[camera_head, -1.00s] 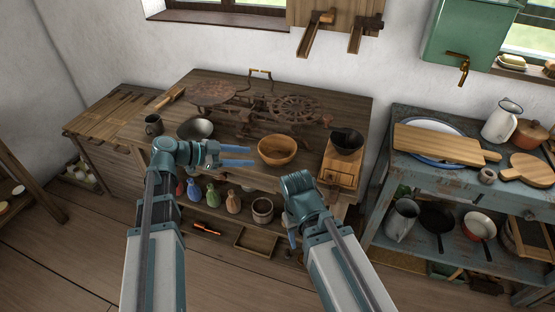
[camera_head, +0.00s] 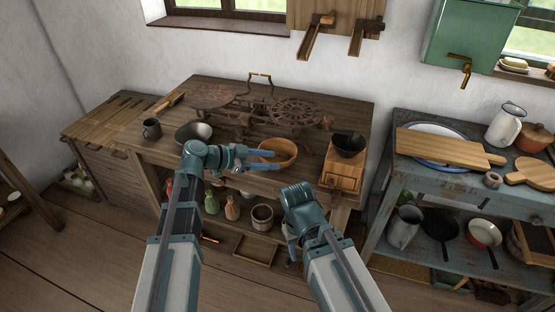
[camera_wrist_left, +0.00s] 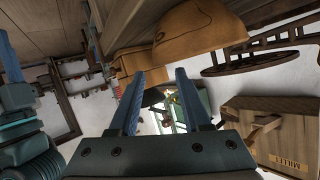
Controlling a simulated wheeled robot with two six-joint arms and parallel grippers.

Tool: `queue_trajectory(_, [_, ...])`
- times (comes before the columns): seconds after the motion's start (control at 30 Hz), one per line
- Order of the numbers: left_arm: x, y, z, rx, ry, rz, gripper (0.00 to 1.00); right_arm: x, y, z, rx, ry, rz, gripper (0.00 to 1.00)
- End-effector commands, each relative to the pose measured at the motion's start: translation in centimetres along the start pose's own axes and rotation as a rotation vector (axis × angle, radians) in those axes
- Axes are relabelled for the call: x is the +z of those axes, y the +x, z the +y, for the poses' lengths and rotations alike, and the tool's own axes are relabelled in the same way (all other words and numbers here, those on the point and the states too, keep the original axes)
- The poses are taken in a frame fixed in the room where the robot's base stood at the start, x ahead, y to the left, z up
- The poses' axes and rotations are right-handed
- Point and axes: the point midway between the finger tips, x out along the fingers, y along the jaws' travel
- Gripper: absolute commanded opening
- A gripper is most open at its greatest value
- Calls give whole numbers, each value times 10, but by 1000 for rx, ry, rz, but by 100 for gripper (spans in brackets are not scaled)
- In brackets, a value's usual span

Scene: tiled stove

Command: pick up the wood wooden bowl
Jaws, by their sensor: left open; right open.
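The wooden bowl (camera_head: 284,147) sits on the dark wooden workbench (camera_head: 240,178). Its front left rim is partly hidden behind my left gripper. My left gripper (camera_head: 274,160) is open and empty, with its fingers pointing right at the bowl's near side in the head view. In the left wrist view the bowl (camera_wrist_left: 200,30) shows above the open fingers (camera_wrist_left: 160,77), and nothing is between them. I cannot tell whether a finger touches the bowl. My right gripper (camera_head: 291,250) points down in front of the bench; its fingers are mostly hidden by its wrist.
A metal bowl (camera_head: 192,133) and a mug (camera_head: 151,128) stand left on the bench. A rusty scale (camera_head: 250,112) stands behind the wooden bowl. A wooden grinder (camera_head: 341,174) with a dark bowl on top stands to its right. Vases and a pot fill the lower shelf.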

Motion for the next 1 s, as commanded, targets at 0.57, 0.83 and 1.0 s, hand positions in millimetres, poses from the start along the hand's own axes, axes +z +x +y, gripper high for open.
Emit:
queue_trajectory(0.57, [8,51,2,1,0,0,48,-2,27,-3,0,0,0,50])
queue_trajectory(0.83, [8,51,1,1,0,0,16,-2,27,-3,0,0,0,50])
queue_trajectory(1.0, [8,51,2,1,0,0,0,-2,27,-3,0,0,0,50])
